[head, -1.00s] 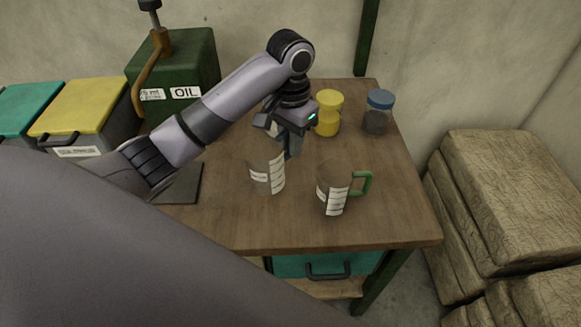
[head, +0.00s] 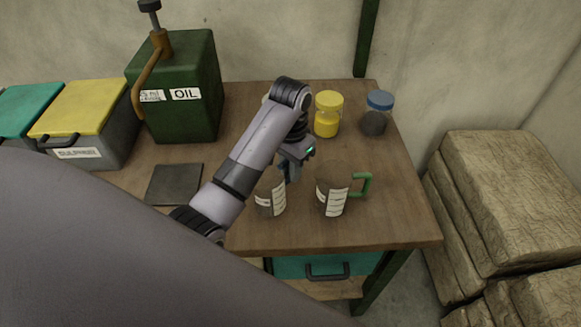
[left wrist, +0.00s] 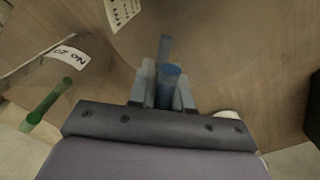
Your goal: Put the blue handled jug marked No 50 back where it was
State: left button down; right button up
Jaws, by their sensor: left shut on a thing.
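My left gripper (head: 290,170) is shut on the blue handle (left wrist: 168,80) of a clear jug, seen between the fingers in the left wrist view. The jug's body (head: 268,197) has white labels and stands upright near the table's front in the head view, partly behind my arm. Its marking is too small to read, and I cannot tell whether its base touches the table. A similar jug with a green handle (head: 335,195) stands just to its right; it also shows in the left wrist view (left wrist: 60,70). My right gripper is not in view.
A yellow jar (head: 328,115) and a blue-lidded jar (head: 377,113) stand behind on the wooden table (head: 400,215). A dark square pad (head: 174,184) lies left of my arm. A green oil can (head: 190,100) and lidded bins (head: 85,110) are further left.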

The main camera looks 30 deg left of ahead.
pick_arm(q)
jog(key=shift+f, duration=0.2)
jog(key=c, duration=1.1)
grip_release()
jog(key=shift+o, duration=0.2)
jog(key=shift+a+r, duration=0.1)
jog(key=shift+r, duration=1.15)
jog(key=shift+w+r, duration=0.15)
jog(key=shift+r, duration=4.65)
